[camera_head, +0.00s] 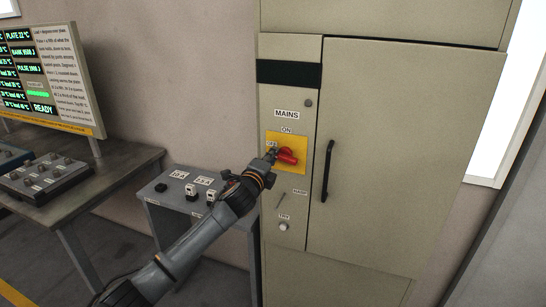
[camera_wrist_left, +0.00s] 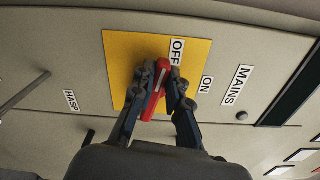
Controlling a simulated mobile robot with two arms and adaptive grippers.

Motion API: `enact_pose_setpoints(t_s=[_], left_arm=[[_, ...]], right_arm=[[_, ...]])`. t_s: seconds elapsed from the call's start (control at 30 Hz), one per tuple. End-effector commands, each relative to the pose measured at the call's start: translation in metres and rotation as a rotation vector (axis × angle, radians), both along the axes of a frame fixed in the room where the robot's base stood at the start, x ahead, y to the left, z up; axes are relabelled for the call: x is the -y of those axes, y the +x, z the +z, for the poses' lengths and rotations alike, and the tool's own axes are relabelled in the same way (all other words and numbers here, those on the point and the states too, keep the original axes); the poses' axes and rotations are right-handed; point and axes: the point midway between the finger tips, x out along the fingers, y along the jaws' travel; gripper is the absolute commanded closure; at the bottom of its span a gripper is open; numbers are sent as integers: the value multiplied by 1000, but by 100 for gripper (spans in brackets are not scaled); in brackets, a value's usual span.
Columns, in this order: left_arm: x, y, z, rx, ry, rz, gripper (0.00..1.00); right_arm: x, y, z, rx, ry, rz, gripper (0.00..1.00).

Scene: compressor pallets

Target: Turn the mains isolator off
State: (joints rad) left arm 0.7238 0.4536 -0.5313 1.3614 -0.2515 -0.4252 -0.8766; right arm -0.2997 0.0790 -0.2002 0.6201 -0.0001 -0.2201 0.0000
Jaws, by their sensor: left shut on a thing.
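The mains isolator is a red handle (camera_head: 288,157) on a yellow plate (camera_head: 301,145) on the tall cabinet, below the MAINS label (camera_head: 287,114). My left gripper (camera_head: 273,154) is at the handle from the left. In the left wrist view, its two fingers (camera_wrist_left: 160,92) are closed on either side of the red handle (camera_wrist_left: 155,105). The handle's far end lies close to the OFF label (camera_wrist_left: 177,51); the ON label (camera_wrist_left: 206,84) is off to its right. The fingers hide part of the handle. My right gripper is not in view.
The cabinet door with a black pull handle (camera_head: 327,171) is right of the isolator. A HASP label (camera_head: 299,192) and a TRY button (camera_head: 283,227) are below. A small control stand (camera_head: 171,208) and a bench with a display (camera_head: 50,80) are at the left.

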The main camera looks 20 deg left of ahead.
Motion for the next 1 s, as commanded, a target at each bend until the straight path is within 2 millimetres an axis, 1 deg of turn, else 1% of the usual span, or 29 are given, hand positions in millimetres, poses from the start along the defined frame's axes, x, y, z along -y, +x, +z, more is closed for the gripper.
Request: enact_pose_setpoints(t_s=[0.2, 0.4, 0.97, 1.0], left_arm=[[-1, 0, -2, -2, -130, 2, 100], [-2, 0, -3, -3, -196, 1, 100], [-2, 0, -3, -3, -226, 1, 100], [-2, 0, -3, -3, -226, 1, 81]], right_arm=[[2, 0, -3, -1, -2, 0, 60], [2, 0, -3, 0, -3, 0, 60], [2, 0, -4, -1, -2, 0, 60], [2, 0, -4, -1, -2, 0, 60]])
